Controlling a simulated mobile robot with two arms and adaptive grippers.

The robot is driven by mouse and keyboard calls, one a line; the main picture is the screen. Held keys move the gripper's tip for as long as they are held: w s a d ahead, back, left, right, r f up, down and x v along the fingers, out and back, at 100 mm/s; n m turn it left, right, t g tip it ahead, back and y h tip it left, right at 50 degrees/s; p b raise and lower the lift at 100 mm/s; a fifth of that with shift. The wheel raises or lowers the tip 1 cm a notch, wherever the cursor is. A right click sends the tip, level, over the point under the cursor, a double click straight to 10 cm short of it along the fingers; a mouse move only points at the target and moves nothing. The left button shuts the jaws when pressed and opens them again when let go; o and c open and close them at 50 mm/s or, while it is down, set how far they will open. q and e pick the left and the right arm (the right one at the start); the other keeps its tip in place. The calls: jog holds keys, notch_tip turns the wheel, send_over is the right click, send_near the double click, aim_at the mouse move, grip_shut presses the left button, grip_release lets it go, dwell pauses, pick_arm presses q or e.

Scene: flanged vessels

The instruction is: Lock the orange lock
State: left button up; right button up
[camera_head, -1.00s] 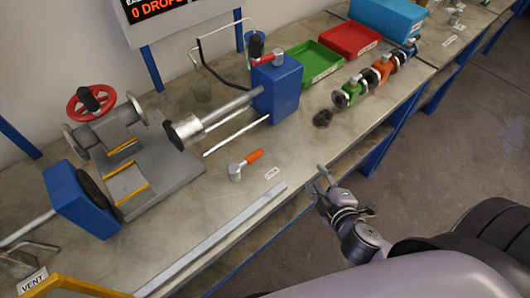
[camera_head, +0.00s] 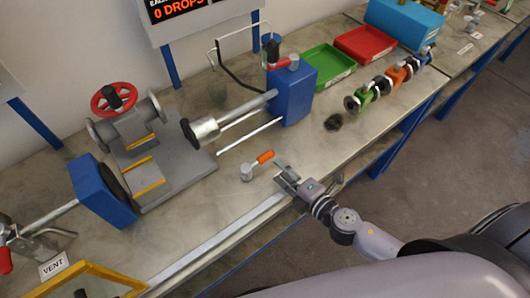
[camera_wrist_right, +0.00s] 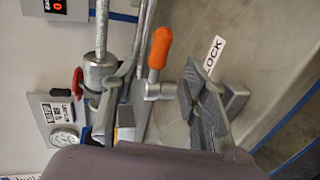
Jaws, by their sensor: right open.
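The orange lock is a small lever with an orange grip (camera_head: 265,157) on a silver metal base (camera_head: 247,172), standing on the bench. My right gripper (camera_head: 283,174) is open just to the right of it, above the bench's front edge. In the right wrist view the orange grip (camera_wrist_right: 160,47) and silver base (camera_wrist_right: 154,90) show between my two spread fingers, beyond them. I see no clear contact. A white LOCK label (camera_wrist_right: 213,52) lies on the bench beside the lever. My left gripper is not in view.
A grey vessel fixture with a red handwheel (camera_head: 113,97) stands at the left. A silver rod (camera_head: 235,114) runs to a blue block (camera_head: 292,92). A metal rail (camera_head: 220,245) lies along the front edge. Green (camera_head: 327,66) and red (camera_head: 365,43) trays stand behind coloured valves (camera_head: 366,94).

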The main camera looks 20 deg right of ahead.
aim_at(265, 158)
jog(key=p+x, duration=0.1)
jog(key=x, duration=0.7)
jog(key=shift+w+f, duration=0.1)
jog(key=shift+w, duration=0.25)
jog(key=shift+c, duration=0.5)
grip_shut()
